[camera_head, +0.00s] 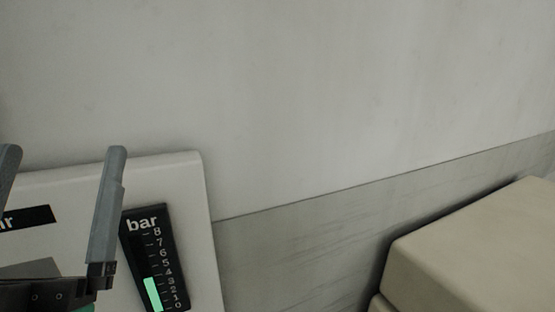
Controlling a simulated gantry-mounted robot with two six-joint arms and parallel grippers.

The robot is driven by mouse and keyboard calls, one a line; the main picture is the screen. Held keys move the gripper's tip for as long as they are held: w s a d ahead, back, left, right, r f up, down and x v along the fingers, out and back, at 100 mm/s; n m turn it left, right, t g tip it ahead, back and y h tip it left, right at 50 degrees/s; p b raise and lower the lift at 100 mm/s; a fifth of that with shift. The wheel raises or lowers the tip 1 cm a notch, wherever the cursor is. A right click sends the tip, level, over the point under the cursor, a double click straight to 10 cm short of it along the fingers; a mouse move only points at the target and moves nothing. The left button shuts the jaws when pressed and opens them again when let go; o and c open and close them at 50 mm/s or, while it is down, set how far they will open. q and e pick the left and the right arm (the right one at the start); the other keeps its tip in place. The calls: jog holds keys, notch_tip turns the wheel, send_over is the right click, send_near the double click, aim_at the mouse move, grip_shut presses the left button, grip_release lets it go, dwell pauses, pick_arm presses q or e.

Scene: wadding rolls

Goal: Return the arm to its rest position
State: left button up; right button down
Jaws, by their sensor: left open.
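My left gripper (62,165) is at the lower left of the head view. Its two grey fingers point up and stand wide apart, with nothing between the fingertips. The left finger is partly cut off by the picture's edge. The gripper is in front of a white panel with black gauge labels. My right gripper is not in view. No wadding roll shows.
The white panel (190,185) carries a black "bar" gauge (153,262) with a green level bar. A beige box-like block (470,260) is at the lower right. A plain pale wall (320,90) fills the upper part, with a grey band (300,240) below.

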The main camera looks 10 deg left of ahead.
pick_arm(q)
jog(key=d+r+m+t+h+p, duration=0.1)
jog(key=d+r+m+h+p, duration=0.35)
jog(key=h, duration=0.65)
notch_tip(320, 180, up, 32)
jog(key=d+n+p, duration=0.1)
jog(key=p, duration=2.8)
jog(key=shift+d+f, duration=0.25)
jog(key=shift+d, duration=0.05)
